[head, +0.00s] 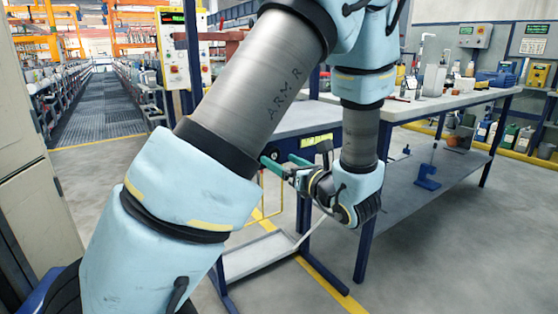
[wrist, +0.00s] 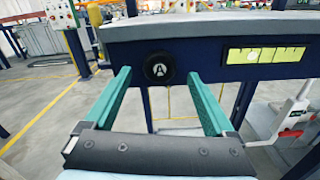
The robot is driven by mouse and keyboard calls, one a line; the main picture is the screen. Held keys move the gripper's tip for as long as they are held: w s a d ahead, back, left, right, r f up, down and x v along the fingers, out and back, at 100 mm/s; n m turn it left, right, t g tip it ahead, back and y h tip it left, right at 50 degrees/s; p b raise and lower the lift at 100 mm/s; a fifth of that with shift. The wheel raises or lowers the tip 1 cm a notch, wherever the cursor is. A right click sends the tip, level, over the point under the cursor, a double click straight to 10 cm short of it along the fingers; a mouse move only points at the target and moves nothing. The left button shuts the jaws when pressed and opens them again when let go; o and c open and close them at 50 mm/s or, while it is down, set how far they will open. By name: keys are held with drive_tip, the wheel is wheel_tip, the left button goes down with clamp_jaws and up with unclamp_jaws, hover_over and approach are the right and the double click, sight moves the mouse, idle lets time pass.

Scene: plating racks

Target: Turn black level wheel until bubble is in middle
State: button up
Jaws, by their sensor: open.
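The black level wheel (wrist: 159,67), a round knob with a pale pointer-like mark, sits on the dark blue front beam of a bench in the wrist view. The yellow-green level vial (wrist: 266,54) is on the same beam to its right; it also shows in the head view (head: 316,141). A pale round bubble (wrist: 252,57) appears left of the vial's middle. My gripper (wrist: 158,76) is open, its teal fingers on either side of the wheel with visible gaps. In the head view my gripper (head: 276,160) is at the beam; I cannot make out the wheel there.
The bench's grey top (wrist: 205,24) is just above the beam. A white and red lever-like device (wrist: 292,118) stands at right in the wrist view. A long table (head: 440,100) with bottles is at right in the head view. The floor at left is clear.

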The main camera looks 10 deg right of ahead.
drive_tip(key=shift+x, duration=0.95)
drive_tip(key=c, duration=1.4)
